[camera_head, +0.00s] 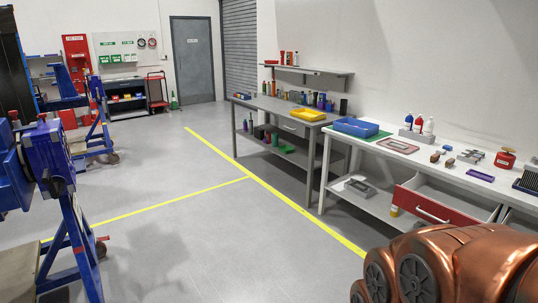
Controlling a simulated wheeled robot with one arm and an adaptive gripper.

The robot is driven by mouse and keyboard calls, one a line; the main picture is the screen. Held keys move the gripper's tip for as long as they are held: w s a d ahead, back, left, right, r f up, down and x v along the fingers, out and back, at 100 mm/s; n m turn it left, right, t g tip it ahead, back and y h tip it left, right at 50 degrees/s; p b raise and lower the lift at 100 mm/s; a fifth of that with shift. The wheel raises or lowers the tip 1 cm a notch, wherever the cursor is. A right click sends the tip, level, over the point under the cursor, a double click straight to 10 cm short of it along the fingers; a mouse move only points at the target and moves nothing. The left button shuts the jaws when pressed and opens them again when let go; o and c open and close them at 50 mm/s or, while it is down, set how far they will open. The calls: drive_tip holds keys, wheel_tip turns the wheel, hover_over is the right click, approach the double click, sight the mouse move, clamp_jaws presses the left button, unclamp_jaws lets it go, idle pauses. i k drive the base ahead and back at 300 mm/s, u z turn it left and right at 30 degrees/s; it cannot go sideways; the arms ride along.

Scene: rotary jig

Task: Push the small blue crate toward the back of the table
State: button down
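The small blue crate (352,133) sits at the left end of the white table (450,160), against the right wall. It is shallow and rests close to the table's left front edge. A green mat (374,136) lies just right of it. My gripper is not in view. Copper-coloured links, which look like part of my arm, fill the bottom right corner, well apart from the crate.
A red-fronted drawer (433,207) stands open below the white table. Blue stands (70,230) are at left. The middle floor is clear.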

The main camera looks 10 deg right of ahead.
sight(372, 129)
drive_tip(key=z, duration=0.25)
drive_tip(key=i, duration=2.1)
drive_tip(key=z, duration=0.35)
drive_tip(key=i, duration=3.25)
drive_tip(key=z, duration=0.1)
